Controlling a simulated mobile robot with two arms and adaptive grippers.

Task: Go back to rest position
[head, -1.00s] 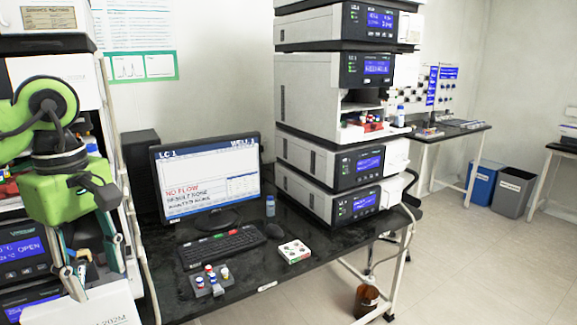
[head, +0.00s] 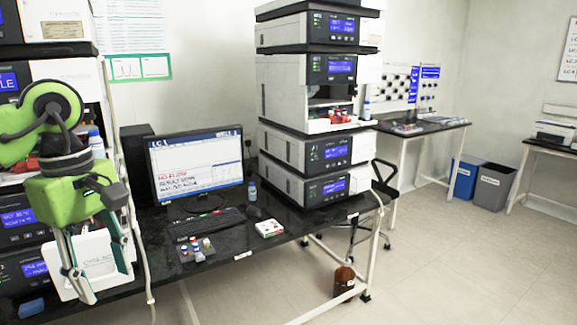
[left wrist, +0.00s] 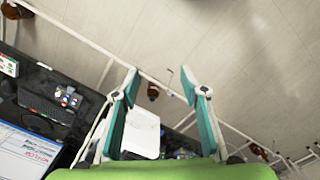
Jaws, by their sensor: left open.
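My left gripper (head: 105,284) hangs at the left of the head view, fingers pointing down and spread apart, with nothing between the tips. It is in front of the left instrument stack (head: 68,70) and a white panel (head: 92,250), and it hides part of both. In the left wrist view the left gripper (left wrist: 158,75) shows two teal fingers wide apart, with floor beyond them. The white panel (left wrist: 143,130) also shows there, below the fingertips. My right gripper is in neither view.
A black bench (head: 215,265) carries a monitor (head: 197,165), a keyboard (head: 205,222), a vial rack (head: 196,250), a white box (head: 269,228) and an instrument stack (head: 285,90). A brown bottle (head: 344,280) stands on the floor below. Open floor (head: 470,260) lies at the right.

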